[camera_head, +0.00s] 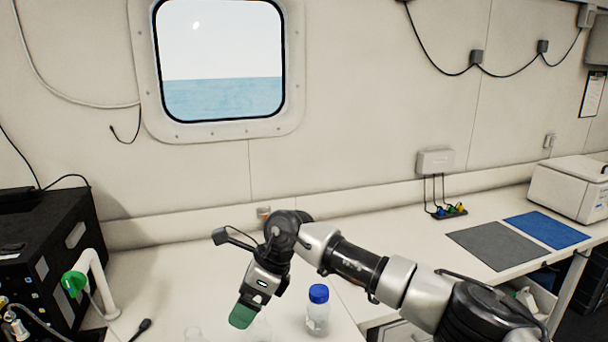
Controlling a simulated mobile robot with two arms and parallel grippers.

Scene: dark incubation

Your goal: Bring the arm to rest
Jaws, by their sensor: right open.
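My right arm reaches in from the lower right across the bench. Its gripper (243,316) hangs above the white bench and points down, with a green fingertip showing. The jaws are open, and I see nothing held between them. A clear bottle with a blue cap (318,310) stands upright on the bench just right of the gripper, apart from it. Clear glassware (258,330) shows faintly below and behind the gripper. My left gripper is not in view.
A black equipment box (50,265) and a white stand with a green part (95,280) are at the left. On the right are a grey mat (500,246), a blue mat (547,230) and a white lidded box (570,188). The bench behind the arm is mostly clear.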

